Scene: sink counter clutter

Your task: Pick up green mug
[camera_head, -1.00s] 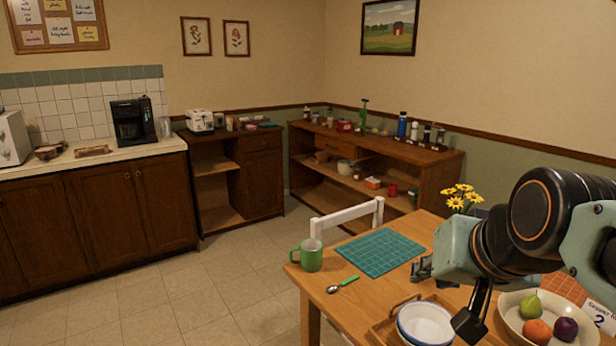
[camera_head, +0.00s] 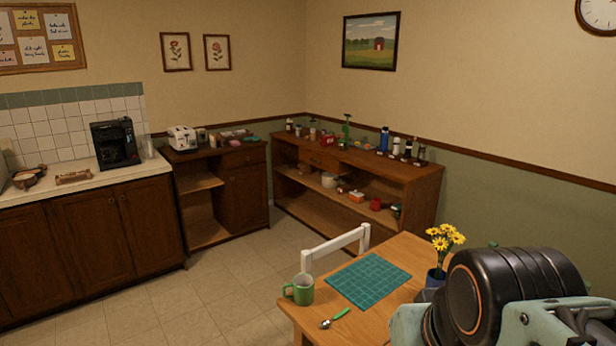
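The green mug (camera_head: 301,290) stands upright at the left corner of the wooden table (camera_head: 290,311), with its handle to the left. It is left of the green cutting mat (camera_head: 368,281) and nothing touches it. My arm enters at the bottom right, well to the right of the mug. My gripper's fingers lie outside the picture, so their state is hidden.
A green-handled spoon (camera_head: 334,318) lies on the table in front of the mat. A blue vase with yellow flowers (camera_head: 440,252) stands near my arm. A white chair back (camera_head: 334,245) rises behind the table. Open floor (camera_head: 215,300) lies left of the table.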

